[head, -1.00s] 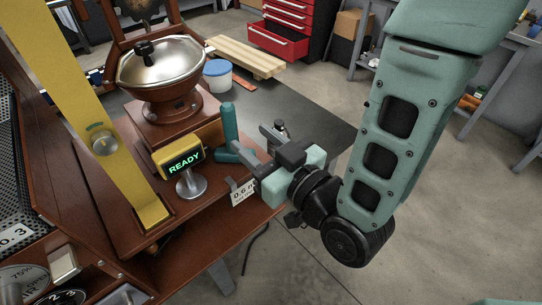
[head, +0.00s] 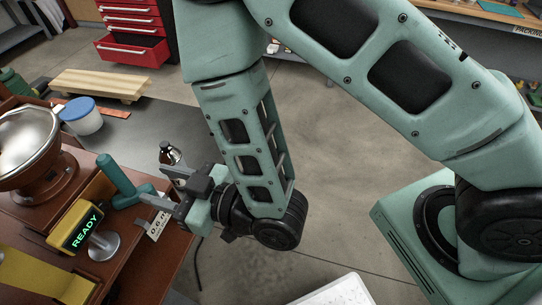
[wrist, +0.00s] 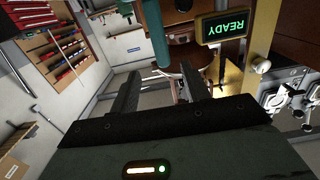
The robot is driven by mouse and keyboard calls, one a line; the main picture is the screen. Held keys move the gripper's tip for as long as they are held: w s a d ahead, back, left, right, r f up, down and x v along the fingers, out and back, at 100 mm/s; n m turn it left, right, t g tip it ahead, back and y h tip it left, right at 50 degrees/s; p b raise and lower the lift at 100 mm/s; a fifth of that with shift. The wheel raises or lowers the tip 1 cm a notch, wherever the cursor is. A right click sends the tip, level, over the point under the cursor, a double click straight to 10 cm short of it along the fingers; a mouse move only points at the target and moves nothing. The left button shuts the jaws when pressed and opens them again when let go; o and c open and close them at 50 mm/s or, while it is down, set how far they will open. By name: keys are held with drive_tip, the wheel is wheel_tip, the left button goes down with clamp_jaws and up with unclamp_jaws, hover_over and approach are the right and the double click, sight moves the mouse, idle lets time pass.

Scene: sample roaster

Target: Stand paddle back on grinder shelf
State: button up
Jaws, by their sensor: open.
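A teal L-shaped piece (head: 116,176), one arm upright and one lying flat, stands on the brown wooden shelf (head: 125,240) beside the READY display. I cannot tell for sure that it is the paddle; no other paddle is clear to me. My gripper (head: 160,189) is open and empty, level with the shelf's right edge, its fingers pointing left at the flat arm. The fingertips look close to it; touching or apart is unclear. In the wrist view a teal rod (wrist: 158,35) shows ahead, between the open fingers (wrist: 160,88) and beyond them.
The yellow READY display (head: 82,228) stands left of the teal piece. A printed tag (head: 157,226) hangs at the shelf edge below my gripper. A dark bottle (head: 168,156) stands behind my gripper. A white-and-blue tub (head: 82,117) is farther back.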

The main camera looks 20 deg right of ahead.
drive_tip(key=s+d+r+g+h, duration=0.2)
drive_tip(key=s+d+g+h, duration=0.1)
drive_tip(key=d, duration=0.3)
drive_tip(key=s+d+r+m+g+h, duration=0.1)
drive_tip(key=s+d+r+g+h, duration=0.2)
drive_tip(key=d, duration=0.4)
drive_tip(key=s+d+r+m+g+h, duration=0.1)
drive_tip(key=s+d+r+g+h, duration=0.2)
drive_tip(key=d+g+h, duration=0.2)
drive_tip(key=shift+s+d+r+h, duration=0.2)
drive_tip(key=shift+s+d+h, duration=0.1)
drive_tip(key=shift+d+h, duration=0.5)
drive_tip(key=shift+a, duration=0.2)
